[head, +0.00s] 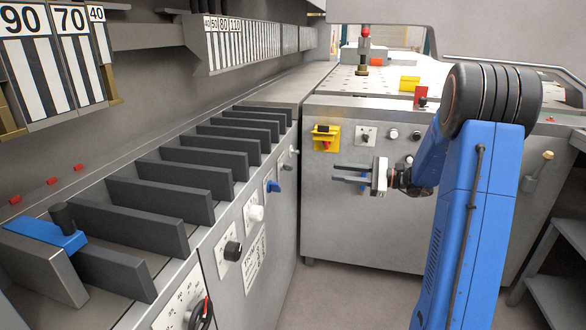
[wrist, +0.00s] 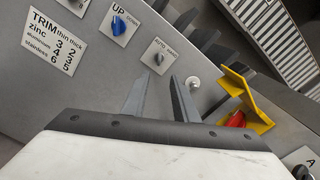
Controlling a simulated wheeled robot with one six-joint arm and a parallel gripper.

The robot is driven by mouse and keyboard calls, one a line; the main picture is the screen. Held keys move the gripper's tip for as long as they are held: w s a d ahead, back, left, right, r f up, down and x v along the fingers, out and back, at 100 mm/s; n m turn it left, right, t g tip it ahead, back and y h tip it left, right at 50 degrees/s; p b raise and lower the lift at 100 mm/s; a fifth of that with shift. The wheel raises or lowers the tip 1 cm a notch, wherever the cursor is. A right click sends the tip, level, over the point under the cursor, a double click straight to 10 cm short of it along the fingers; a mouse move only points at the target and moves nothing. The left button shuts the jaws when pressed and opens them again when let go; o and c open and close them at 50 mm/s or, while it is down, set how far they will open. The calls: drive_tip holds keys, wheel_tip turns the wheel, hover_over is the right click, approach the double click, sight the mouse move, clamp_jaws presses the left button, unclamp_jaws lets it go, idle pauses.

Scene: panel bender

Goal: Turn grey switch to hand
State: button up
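The grey switch (wrist: 158,58) sits on a small pale plate lettered AUTO and HAND, on the side panel below the row of dark slats. It is small in the head view (head: 283,160), and I cannot tell surely which way its pointer is turned. My gripper (wrist: 158,82) is open and empty, with its two fingers apart. The switch shows just beyond and between the fingertips in the wrist view. In the head view my gripper (head: 337,173) points left towards the side panel, with a clear gap between them.
A blue UP/DOWN knob (wrist: 123,28) and a TRIM plate (wrist: 60,40) lie left of the switch. A silver knob (wrist: 193,84) is close to the right finger. A yellow bracket with a red knob (wrist: 238,118) stands further right. Open floor (head: 330,290) lies below.

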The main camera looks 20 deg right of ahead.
sight(287, 167)
drive_tip(key=x, duration=1.7)
drive_tip(key=shift+a, duration=0.1)
clamp_jaws()
